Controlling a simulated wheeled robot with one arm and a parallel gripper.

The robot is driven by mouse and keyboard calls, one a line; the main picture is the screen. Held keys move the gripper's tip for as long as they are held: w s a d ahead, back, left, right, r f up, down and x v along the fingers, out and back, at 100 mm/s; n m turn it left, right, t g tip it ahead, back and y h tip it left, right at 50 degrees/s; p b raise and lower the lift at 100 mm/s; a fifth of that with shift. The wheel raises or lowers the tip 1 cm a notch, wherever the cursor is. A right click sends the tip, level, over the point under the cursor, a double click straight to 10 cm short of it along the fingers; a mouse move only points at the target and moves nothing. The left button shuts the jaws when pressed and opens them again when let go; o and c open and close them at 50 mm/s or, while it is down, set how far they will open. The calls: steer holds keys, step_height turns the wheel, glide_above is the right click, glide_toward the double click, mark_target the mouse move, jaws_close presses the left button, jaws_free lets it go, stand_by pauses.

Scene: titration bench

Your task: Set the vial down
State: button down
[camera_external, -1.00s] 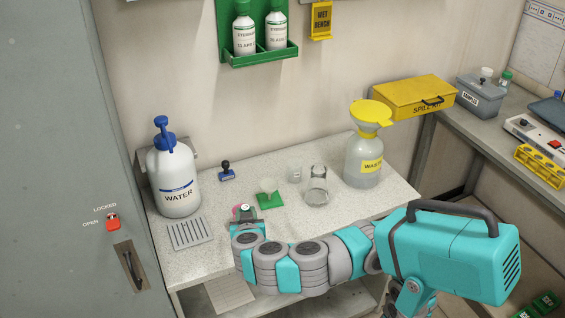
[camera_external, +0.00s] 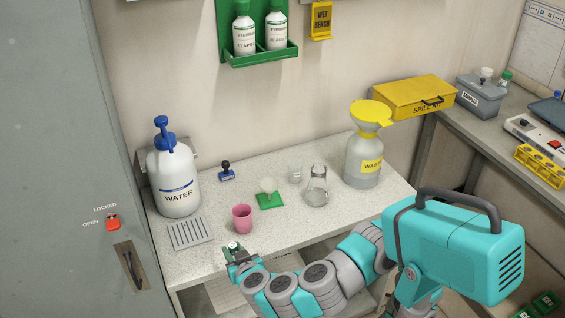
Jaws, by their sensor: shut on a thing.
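My gripper (camera_external: 236,252) is at the front left edge of the bench, seen from above and behind. It is shut on a small vial (camera_external: 233,246), of which only a pale round top with some green shows between the fingers. The rest of the vial is hidden by the gripper, and I cannot tell whether its bottom touches the bench. A pink cup (camera_external: 242,218) stands upright on the bench just behind my gripper.
A grey slotted plate (camera_external: 190,233) lies left of the cup, in front of the water bottle (camera_external: 175,182). A green stand (camera_external: 270,201), glass beaker (camera_external: 317,188) and waste bottle (camera_external: 364,158) stand right. Bare speckled bench (camera_external: 285,225) lies right of the cup.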

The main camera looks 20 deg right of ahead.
steer(key=w+a+b, duration=0.1)
steer(key=w+a, duration=0.2)
steer(key=w+a+f+b, duration=0.1)
steer(key=w+a, duration=0.1)
steer(key=a, duration=0.1)
steer(key=w+a+b, duration=0.1)
steer(key=w+a, duration=0.2)
steer(key=a, duration=0.1)
steer(key=shift+w+a+f+b, duration=0.1)
steer(key=shift+w+f+b, duration=0.05)
steer(key=shift+w+b, duration=0.2)
steer(key=shift+a+f+b, duration=0.1)
steer(key=shift+f+b, duration=0.25)
steer(key=shift+b, duration=0.1)
step_height(320, 180, down, 3)
steer(key=b, duration=0.5)
steer(key=shift+r, duration=0.15)
steer(key=c, duration=0.6)
jaws_free()
steer(key=shift+f, duration=0.2)
steer(key=shift+c, duration=0.2)
